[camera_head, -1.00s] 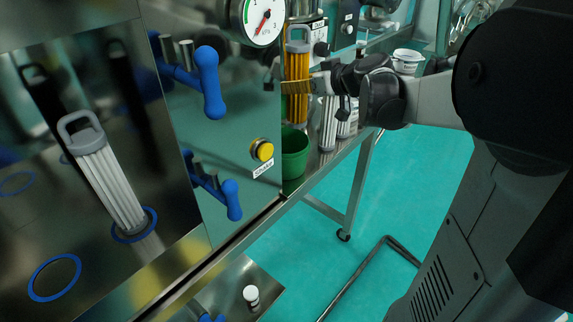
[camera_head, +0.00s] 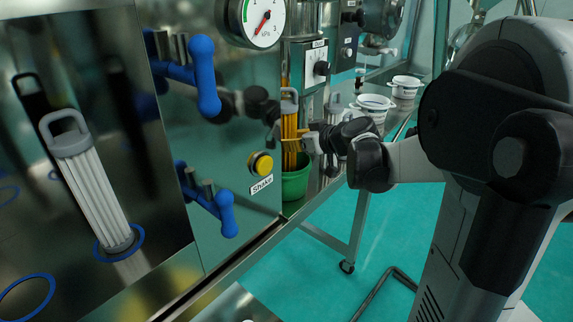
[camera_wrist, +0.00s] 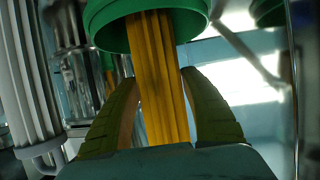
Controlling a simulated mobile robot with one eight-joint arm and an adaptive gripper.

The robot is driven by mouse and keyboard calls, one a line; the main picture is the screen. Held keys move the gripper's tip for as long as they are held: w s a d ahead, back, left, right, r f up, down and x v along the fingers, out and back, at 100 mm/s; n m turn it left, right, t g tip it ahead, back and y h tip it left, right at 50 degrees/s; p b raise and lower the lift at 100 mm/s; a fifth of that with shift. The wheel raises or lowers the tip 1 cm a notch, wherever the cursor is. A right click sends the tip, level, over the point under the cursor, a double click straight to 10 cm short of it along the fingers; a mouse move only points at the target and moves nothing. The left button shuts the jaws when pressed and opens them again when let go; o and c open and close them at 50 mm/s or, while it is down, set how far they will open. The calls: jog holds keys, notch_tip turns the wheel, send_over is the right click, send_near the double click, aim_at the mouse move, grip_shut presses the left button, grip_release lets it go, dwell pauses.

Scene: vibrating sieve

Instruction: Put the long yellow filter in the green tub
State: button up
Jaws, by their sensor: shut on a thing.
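The long yellow filter (camera_head: 290,133) has a grey loop handle and stands about upright. My gripper (camera_head: 303,140) is shut on its side, below the handle. In the wrist view the filter (camera_wrist: 157,60) runs between my two fingers (camera_wrist: 158,82) toward the opening of the green tub (camera_wrist: 100,22). In the head view the green tub (camera_head: 295,186) stands directly under the filter, beside the steel panel. The filter's lower end appears to be inside the tub's mouth; its tip is hidden.
A white filter (camera_head: 92,195) with a grey handle stands at the left by a blue ring. Another grey-handled filter (camera_head: 334,104) stands right of the tub. Blue valve handles (camera_head: 205,75) and a yellow button (camera_head: 261,164) stick out from the panel. White buckets (camera_head: 373,103) stand behind.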

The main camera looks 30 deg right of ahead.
aim_at(287, 153)
jog(key=shift+f+b, duration=0.8)
jog(key=shift+f, duration=1.2)
jog(key=shift+f, duration=0.15)
jog(key=o, duration=1.2)
jog(key=shift+o, duration=0.2)
